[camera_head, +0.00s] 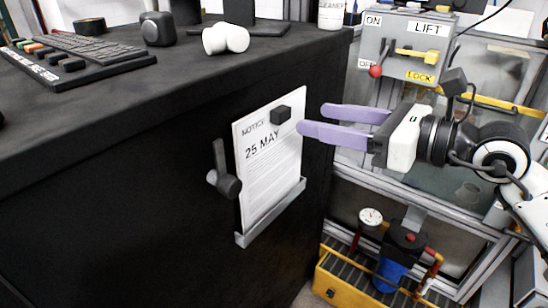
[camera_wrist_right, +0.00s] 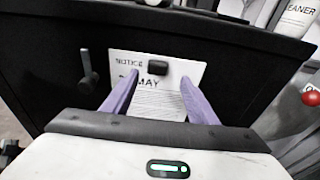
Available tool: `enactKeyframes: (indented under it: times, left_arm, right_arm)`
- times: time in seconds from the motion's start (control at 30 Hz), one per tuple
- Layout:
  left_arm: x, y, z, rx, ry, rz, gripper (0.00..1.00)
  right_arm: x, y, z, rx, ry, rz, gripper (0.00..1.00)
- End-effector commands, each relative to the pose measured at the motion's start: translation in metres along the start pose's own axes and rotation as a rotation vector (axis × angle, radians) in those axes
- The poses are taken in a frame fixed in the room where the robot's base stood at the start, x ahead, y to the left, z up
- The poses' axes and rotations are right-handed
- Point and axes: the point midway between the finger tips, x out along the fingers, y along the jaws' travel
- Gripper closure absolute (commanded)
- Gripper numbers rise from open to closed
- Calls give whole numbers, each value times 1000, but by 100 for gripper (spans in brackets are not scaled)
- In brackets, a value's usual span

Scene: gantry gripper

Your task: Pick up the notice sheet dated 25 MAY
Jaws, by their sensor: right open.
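The white notice sheet (camera_head: 272,165) headed NOTICE and 25 MAY stands against the dark side of the bench, its lower edge in a grey ledge (camera_head: 272,214). A small black block (camera_head: 280,114) sits on the sheet's upper part. My right gripper (camera_head: 310,120), with purple fingers, is open and empty, at the sheet's upper right in the head view. In the right wrist view the sheet (camera_wrist_right: 152,103) shows between and beyond the open fingers (camera_wrist_right: 158,90); part of the date is hidden by the left finger. I cannot tell whether the fingers touch it. My left gripper is not in view.
A black lever handle (camera_head: 225,172) sticks out just left of the sheet. On the bench top (camera_head: 130,100) are a keyboard (camera_head: 70,55) and a white roll-like object (camera_head: 226,39). A LIFT switch box (camera_head: 403,48) with a red knob (camera_head: 376,71) is behind the right arm.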

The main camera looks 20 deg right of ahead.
Motion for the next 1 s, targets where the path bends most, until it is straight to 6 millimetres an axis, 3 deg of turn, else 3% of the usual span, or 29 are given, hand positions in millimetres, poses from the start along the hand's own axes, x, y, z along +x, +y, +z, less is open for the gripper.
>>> enactKeyframes:
  times: [0.23, 0.43, 0.6, 0.87, 1.0]
  left_arm:
    - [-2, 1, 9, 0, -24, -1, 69]
    - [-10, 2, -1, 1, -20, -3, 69]
    - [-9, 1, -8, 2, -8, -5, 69]
    - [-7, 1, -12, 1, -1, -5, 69]
    - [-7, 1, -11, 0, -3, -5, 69]
  right_arm:
    - [18, 2, 2, 1, -1, 3, 47]
    - [44, 7, 13, 3, -4, 5, 47]
    - [64, 6, 10, 3, -2, 4, 47]
    - [67, 6, 8, 1, 0, 2, 47]
    - [67, 6, 8, 1, 0, 3, 69]
